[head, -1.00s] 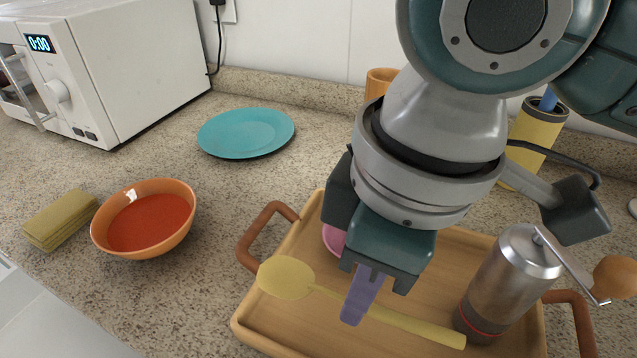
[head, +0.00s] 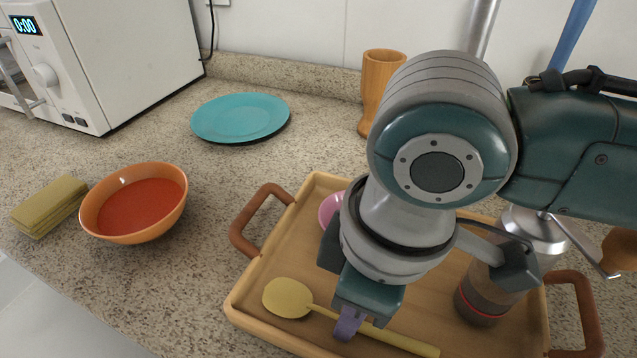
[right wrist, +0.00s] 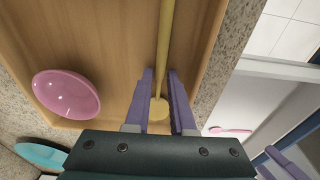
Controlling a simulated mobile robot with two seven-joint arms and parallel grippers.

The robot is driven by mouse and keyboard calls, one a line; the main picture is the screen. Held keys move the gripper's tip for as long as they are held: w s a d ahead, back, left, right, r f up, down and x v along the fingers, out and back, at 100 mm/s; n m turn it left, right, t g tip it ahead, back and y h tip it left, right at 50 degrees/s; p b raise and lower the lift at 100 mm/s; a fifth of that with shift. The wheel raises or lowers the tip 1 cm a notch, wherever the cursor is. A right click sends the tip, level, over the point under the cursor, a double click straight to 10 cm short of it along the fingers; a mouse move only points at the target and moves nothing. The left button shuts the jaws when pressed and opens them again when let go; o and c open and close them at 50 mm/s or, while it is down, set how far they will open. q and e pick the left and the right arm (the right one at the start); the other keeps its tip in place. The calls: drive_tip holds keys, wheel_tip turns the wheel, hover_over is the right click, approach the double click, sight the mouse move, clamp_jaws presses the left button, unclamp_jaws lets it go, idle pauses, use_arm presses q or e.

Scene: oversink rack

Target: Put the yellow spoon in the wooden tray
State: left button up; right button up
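The yellow spoon (head: 288,298) is low over the floor of the wooden tray (head: 318,184), its bowl to the left and its handle running to the lower right. I cannot tell whether it touches the floor. My right gripper (head: 347,326) points down with its purple fingers at the handle, near the bowl.
A pink bowl (right wrist: 67,94) sits in the tray and is mostly hidden in the head view. A grinder (head: 484,290) stands at the tray's right.

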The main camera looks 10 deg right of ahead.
drive_tip(key=o, duration=0.3)
drive_tip(key=shift+o, duration=0.2)
wheel_tip(320, 180, up, 11)
drive_tip(key=d+p, duration=0.1)
drive_tip(key=p, duration=0.2)
drive_tip(key=shift+s+a+m+t+y, duration=0.6)
drive_tip(key=shift+s+a+m+y, duration=0.7)
drive_tip(key=shift+s+a, duration=0.7)
drive_tip(key=d+m, duration=0.1)
drive_tip(key=s+d+f+m+t, duration=0.1)
drive_tip(key=d+f+m, duration=0.1)
drive_tip(key=d, duration=0.1)
drive_tip(key=shift+s+d+t, duration=0.1)
drive_tip(key=shift+s+t, duration=0.2)
drive_tip(key=shift+s, duration=0.05)
drive_tip(key=s+d+f+m+h, duration=0.2)
drive_tip(key=s+d, duration=0.3)
drive_tip(key=d, duration=0.5)
drive_tip(key=shift+s+m+h, duration=0.15)
drive_tip(key=shift+m+h, duration=0.65)
drive_tip(key=shift+f, duration=0.1)
